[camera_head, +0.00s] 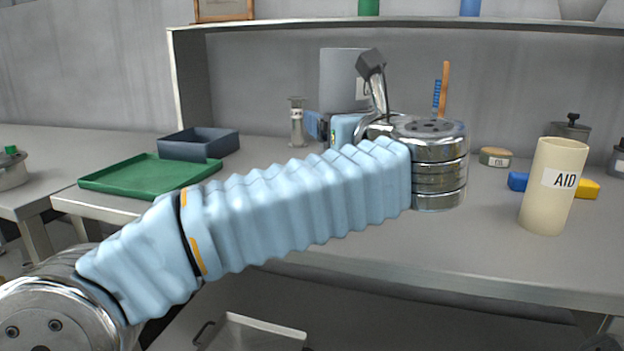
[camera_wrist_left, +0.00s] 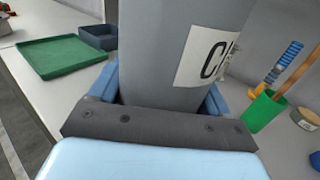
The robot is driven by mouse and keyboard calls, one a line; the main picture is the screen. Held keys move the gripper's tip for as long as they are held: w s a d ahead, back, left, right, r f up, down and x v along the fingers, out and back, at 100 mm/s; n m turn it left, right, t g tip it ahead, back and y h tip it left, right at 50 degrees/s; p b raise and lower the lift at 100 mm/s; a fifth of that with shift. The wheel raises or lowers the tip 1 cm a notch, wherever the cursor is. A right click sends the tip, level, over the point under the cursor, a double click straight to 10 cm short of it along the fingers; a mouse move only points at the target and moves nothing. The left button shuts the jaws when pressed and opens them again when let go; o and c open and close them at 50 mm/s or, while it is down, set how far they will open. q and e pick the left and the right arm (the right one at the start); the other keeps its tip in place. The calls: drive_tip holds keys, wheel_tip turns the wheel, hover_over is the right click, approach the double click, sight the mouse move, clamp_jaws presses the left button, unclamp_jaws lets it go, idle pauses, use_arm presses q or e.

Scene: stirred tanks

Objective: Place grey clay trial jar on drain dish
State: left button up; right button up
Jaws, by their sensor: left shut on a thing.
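The grey jar (camera_head: 340,75) is a plain grey cylinder, upright in the head view behind my left wrist, its lower part hidden. In the left wrist view the jar (camera_wrist_left: 165,55) has a white label, of which only the first letter, like a "C", reads clearly. My left gripper (camera_wrist_left: 160,98) is shut around it, with a blue finger on each side. I cannot tell whether the jar's base touches the bench. A flat green tray (camera_head: 125,180) and a dark blue-grey open box (camera_head: 190,148) stand at the left; I cannot tell whether either is the drain dish.
A cream cylinder marked AID (camera_head: 545,205) stands at the right front, by blue and yellow blocks. A small glass-and-metal vessel (camera_head: 297,125) stands left of the jar. A green cup (camera_wrist_left: 263,110) with tools is right of it. A shelf (camera_head: 480,22) runs above. The bench front is clear.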

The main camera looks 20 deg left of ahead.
use_arm(q)
drive_tip(key=w+a+f, duration=0.3)
drive_tip(key=w, duration=0.1)
drive_tip(key=w+a+f, duration=0.3)
drive_tip(key=a+f, duration=0.1)
drive_tip(key=shift+w+f+p, duration=0.2)
drive_tip(key=shift+w+p, duration=0.1)
drive_tip(key=shift+w, duration=0.05)
drive_tip(key=shift+w+a+f, duration=0.2)
drive_tip(key=shift+w+f, duration=0.1)
drive_tip(key=shift+f, duration=0.2)
wheel_tip(320, 180, down, 4)
drive_tip(key=shift+w+a+r, duration=0.15)
drive_tip(key=shift+r, duration=0.05)
